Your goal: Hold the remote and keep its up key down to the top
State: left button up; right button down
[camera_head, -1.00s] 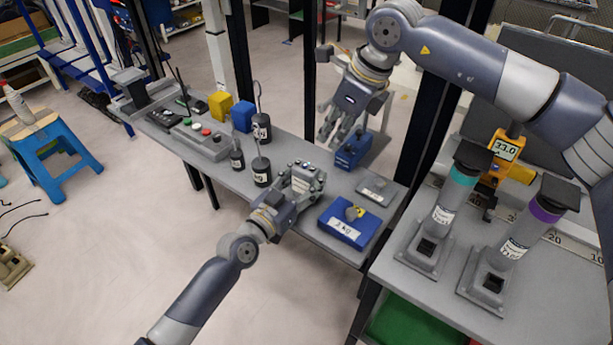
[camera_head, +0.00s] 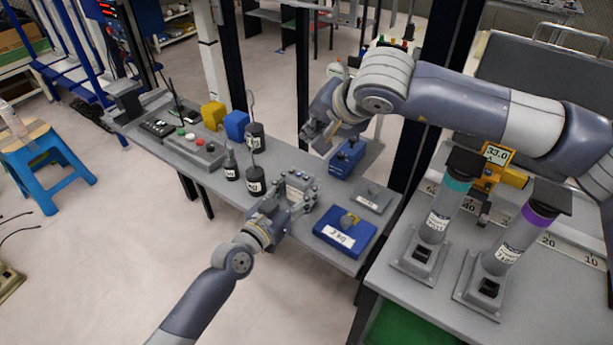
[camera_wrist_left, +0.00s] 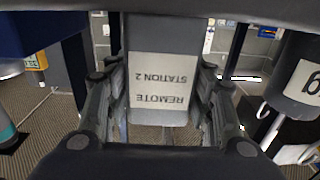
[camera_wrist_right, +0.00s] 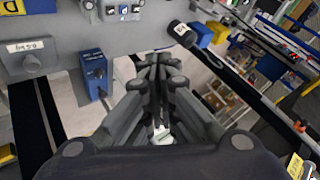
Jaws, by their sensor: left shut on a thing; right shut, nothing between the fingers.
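The remote (camera_head: 299,188) is a grey box with several small keys on its face. My left gripper (camera_head: 284,204) is shut on it and holds it above the front of the grey table. In the left wrist view the remote's back (camera_wrist_left: 160,85) fills the space between the fingers, with a label reading REMOTE STATION 2 upside down. My right gripper (camera_head: 317,137) is shut and empty, behind and above the remote, apart from it. I cannot tell which key is up.
On the table (camera_head: 215,181) stand a button box (camera_head: 196,148), dark weights (camera_head: 256,182), yellow (camera_head: 213,114) and blue (camera_head: 236,124) blocks, a blue 2 kg weight (camera_head: 345,232) and a blue box (camera_head: 346,158). Dark uprights stand behind. Two tubes (camera_head: 443,207) stand at right.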

aim_at(310, 178)
jog(key=shift+a+r+n, duration=0.2)
jog(key=shift+a+n, duration=0.05)
jog(key=shift+n, duration=0.65)
jog(key=shift+f, duration=4.4)
jog(key=shift+f, duration=0.4)
